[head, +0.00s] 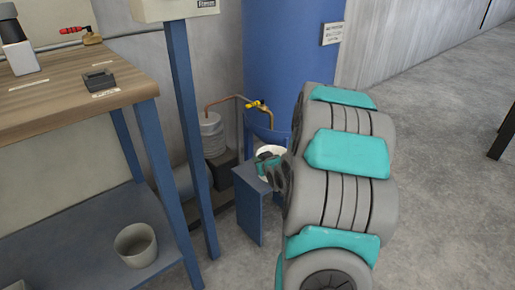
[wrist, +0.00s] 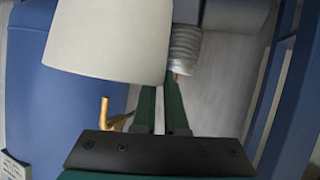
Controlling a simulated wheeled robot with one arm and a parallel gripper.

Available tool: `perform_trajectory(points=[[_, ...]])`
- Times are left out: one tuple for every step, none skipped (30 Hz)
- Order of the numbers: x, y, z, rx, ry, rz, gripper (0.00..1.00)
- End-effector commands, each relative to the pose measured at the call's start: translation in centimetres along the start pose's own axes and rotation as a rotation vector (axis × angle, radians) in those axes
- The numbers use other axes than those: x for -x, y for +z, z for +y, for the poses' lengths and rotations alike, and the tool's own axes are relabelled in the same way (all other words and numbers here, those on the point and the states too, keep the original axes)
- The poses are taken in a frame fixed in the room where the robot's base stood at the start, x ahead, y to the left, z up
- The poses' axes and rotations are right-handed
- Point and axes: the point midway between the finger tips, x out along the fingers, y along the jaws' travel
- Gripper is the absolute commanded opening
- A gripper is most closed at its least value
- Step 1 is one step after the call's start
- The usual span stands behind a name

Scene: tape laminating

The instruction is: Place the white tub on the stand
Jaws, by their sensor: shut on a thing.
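The white tub (head: 271,150) is partly hidden behind my gripper (head: 267,168) in the head view, in front of the blue cylinder. In the wrist view the tub (wrist: 110,40) fills the upper left. My gripper's two dark green fingers (wrist: 164,92) are close together at the tub's edge and shut on it. Part of the fingers is hidden behind the tub. The small blue stand (head: 250,208) is just below and left of the gripper. I cannot tell whether the tub touches the stand.
A blue cylinder (head: 288,60) stands behind, with a brass tap (head: 257,105) on a copper pipe. A blue post (head: 190,120) rises to the left. A workbench (head: 70,100) is farther left, with a grey bucket (head: 135,245) on its lower shelf.

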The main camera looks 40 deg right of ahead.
Motion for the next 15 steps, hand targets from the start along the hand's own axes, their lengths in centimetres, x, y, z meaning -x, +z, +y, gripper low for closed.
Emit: perform_trajectory(points=[[-1.0,-0.2,0.3,0.001,0.000,0.001,0.00],[-1.5,-0.4,0.5,0.002,0.001,0.004,0.00],[-2.2,-0.8,0.7,0.003,0.000,0.006,0.00],[-2.7,-0.9,0.9,0.003,0.000,0.005,0.00],[-3.2,-1.0,1.1,0.002,0.000,0.004,0.00],[-4.0,-1.2,1.4,0.002,0.000,0.004,0.00],[-4.5,-1.4,1.6,0.003,0.000,0.004,0.00],[-5.0,-1.5,1.7,0.003,0.000,0.003,0.00],[-5.6,-1.7,1.9,0.002,0.000,0.002,0.00],[-6.0,-1.9,2.1,0.002,0.000,0.003,0.00],[-6.4,-2.0,2.3,0.002,0.001,0.004,0.00],[-6.8,-2.2,2.5,0.002,0.001,0.005,0.00],[-7.1,-2.3,2.6,0.002,0.001,0.006,0.00],[-7.3,-2.4,2.7,0.002,0.001,0.005,0.00],[-7.5,-2.4,2.7,0.001,0.000,0.004,0.00]])
